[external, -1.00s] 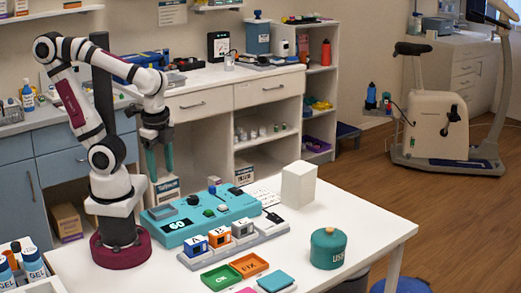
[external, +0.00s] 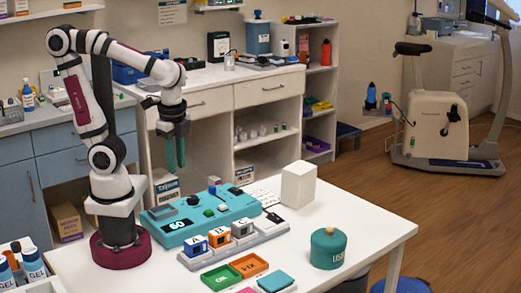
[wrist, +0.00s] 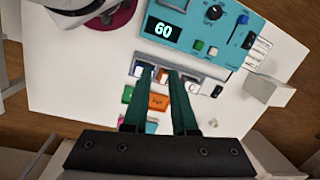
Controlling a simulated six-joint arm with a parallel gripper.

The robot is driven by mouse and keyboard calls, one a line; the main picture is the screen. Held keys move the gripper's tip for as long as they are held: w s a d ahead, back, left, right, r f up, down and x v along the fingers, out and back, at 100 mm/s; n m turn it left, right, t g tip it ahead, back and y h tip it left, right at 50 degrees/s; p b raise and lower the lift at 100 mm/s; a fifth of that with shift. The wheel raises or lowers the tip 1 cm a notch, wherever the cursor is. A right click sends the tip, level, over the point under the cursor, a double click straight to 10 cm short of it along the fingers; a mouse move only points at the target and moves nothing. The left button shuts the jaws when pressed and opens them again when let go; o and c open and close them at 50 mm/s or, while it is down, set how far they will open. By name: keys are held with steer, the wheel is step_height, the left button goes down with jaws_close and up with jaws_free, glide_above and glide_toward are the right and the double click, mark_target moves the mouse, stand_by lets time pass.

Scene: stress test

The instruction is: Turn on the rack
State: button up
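A grey rack (external: 238,249) in front holds blocks marked A (external: 195,245), B (external: 219,237) and C (external: 242,228). Which one the task calls the rack is unclear. My gripper (external: 176,167) hangs in the air above and behind the console, fingers down. In the wrist view my gripper (wrist: 158,71) is open, with nothing between its fingers.
Green (external: 221,278) and orange (external: 249,265) trays lie before the rack. A white block (external: 298,184) stands at the back right of the table and a teal lidded jar (external: 328,248) at the right. A shelf unit (external: 243,94) is behind. Table space is bare between block and jar.

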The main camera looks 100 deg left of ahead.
steer(key=shift+m, duration=0.5)
steer(key=w+a, duration=0.1)
steer(key=w, duration=0.2)
steer(key=w+a, duration=0.1)
steer(key=w, duration=0.3)
steer(key=w+a+r, duration=0.1)
steer(key=w+a, duration=0.1)
steer(key=w, duration=0.2)
jaws_close()
steer(key=m, duration=0.2)
glide_above(273, 214)
steer(key=w+d, duration=0.2)
step_height(273, 214, down, 6)
steer(key=shift+s+a+f+g+h, duration=0.2)
steer(key=shift+g+h, duration=0.1)
steer(key=shift+g, duration=0.1)
steer(key=f, duration=0.4)
steer(key=s+f, duration=0.1)
steer(key=f, duration=0.4)
steer(key=a+f, duration=0.1)
steer(key=f, duration=0.3)
steer(key=shift+s+a+f, duration=0.1)
steer(key=shift+s+f, duration=0.1)
steer(key=shift+f, duration=0.2)
steer(key=shift+f, duration=0.2)
